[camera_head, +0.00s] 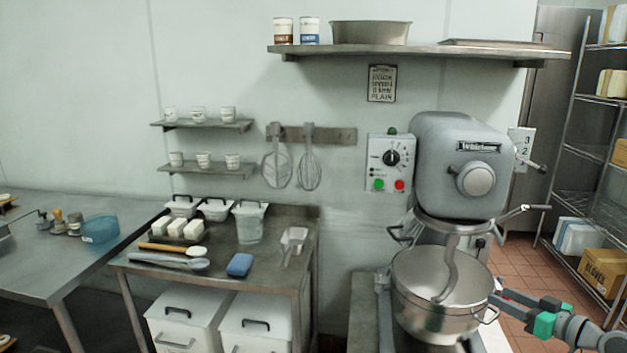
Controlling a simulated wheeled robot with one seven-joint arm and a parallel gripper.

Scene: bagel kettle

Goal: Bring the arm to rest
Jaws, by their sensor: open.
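My arm reaches in from the lower right corner of the head camera view. My gripper (497,299) points left, with its dark fingers apart and nothing seen between them. The fingertips are close to the right side handle of the steel mixer bowl (425,316); I cannot tell whether they touch it. The bowl sits under the grey mixer head (459,165), with a curved hook hanging into it. The rest of my arm is cut off by the frame edge.
A wire shelf rack (572,190) with boxes stands at the right, past open tiled floor (513,255). Left of the mixer is a steel table (222,260) with tubs, a scoop and a blue sponge. A wall shelf (420,51) runs above.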

